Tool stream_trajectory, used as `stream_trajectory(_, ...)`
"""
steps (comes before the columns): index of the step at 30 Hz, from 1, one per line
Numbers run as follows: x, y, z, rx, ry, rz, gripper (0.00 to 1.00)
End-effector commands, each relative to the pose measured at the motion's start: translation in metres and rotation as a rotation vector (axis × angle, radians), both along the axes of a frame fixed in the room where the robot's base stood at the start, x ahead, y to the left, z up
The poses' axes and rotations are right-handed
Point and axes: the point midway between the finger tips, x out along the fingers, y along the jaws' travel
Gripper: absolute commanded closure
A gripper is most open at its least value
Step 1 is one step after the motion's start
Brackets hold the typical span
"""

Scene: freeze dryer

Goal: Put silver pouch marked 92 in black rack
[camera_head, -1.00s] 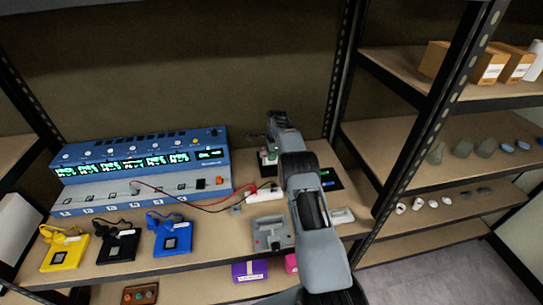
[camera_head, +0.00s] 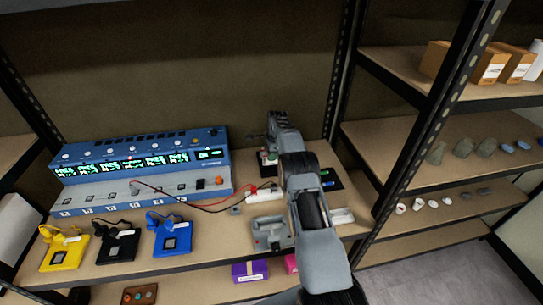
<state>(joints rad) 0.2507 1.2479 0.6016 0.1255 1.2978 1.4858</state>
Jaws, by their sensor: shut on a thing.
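My arm reaches up over the middle shelf, and my gripper (camera_head: 270,152) is at its far end, low over the back of the shelf. It is mostly hidden by my own arm. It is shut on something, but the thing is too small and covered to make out. A black tray-like piece (camera_head: 334,183) with green and blue marks lies on the shelf just right of my arm, partly hidden by it. I cannot tell whether this is the black rack. I cannot make out a silver pouch or the number 92.
A blue instrument (camera_head: 140,165) with lit green displays fills the shelf's left. Yellow (camera_head: 63,250), black (camera_head: 116,245) and blue (camera_head: 172,236) packs lie before it. Red and black leads cross to a white block (camera_head: 264,196). A grey fixture (camera_head: 271,234) and rack posts flank my arm.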

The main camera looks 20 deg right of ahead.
Motion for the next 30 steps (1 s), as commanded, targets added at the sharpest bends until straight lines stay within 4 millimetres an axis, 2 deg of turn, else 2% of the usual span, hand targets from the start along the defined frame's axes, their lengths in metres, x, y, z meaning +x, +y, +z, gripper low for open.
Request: stream_trajectory(30,0.0,0.0,-0.015,0.0,-0.001,0.0,1.0)
